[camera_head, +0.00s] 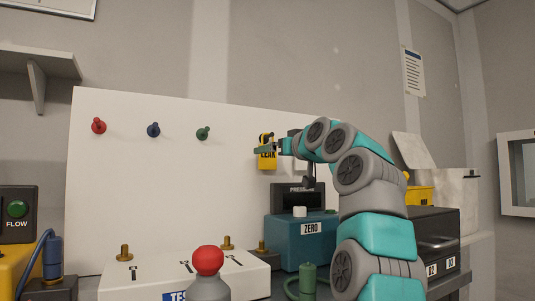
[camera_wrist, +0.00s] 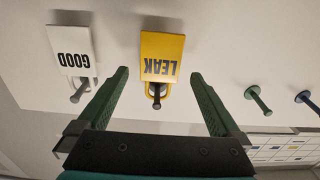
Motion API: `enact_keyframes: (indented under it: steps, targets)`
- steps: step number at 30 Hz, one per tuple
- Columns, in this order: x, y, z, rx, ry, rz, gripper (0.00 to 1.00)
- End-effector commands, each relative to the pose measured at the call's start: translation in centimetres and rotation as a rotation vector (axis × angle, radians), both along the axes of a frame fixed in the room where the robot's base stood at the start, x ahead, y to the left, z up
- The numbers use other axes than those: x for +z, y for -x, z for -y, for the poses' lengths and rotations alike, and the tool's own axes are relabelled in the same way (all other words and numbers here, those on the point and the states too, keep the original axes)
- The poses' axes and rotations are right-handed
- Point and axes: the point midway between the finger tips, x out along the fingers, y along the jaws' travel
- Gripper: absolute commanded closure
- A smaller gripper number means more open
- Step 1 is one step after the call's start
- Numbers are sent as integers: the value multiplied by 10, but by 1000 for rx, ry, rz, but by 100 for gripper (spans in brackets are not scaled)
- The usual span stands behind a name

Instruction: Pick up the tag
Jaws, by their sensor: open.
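A yellow tag marked LEAK (camera_head: 267,162) hangs on a peg on the white board in the head view. In the wrist view the yellow LEAK tag (camera_wrist: 162,52) appears upside down, with its peg through its loop. A white tag marked GOOD (camera_wrist: 72,48) hangs on a peg to its left there; in the head view my arm mostly hides it. My gripper (camera_wrist: 158,73) is open and empty, its two green fingers apart on either side of the LEAK tag's line in the picture. In the head view my gripper (camera_head: 271,148) overlaps the tag's upper part; I cannot tell whether they touch.
Red (camera_head: 98,126), blue (camera_head: 153,129) and green (camera_head: 203,133) pegs stick out of the white board (camera_head: 170,200), empty. Below stand a teal ZERO box (camera_head: 290,240), a white box with brass knobs (camera_head: 185,272) and a red-capped bottle (camera_head: 208,262).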

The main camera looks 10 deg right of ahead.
Motion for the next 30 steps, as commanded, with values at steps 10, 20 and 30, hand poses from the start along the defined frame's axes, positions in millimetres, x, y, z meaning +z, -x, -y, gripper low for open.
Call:
enact_keyframes:
  steps: [10, 20, 30]
  targets:
    - [-2, -29, -9, 1, 0, -1, 0]
    - [-2, -28, -9, 1, 0, -1, 22]
    - [-2, -29, -9, 1, 0, -1, 61]
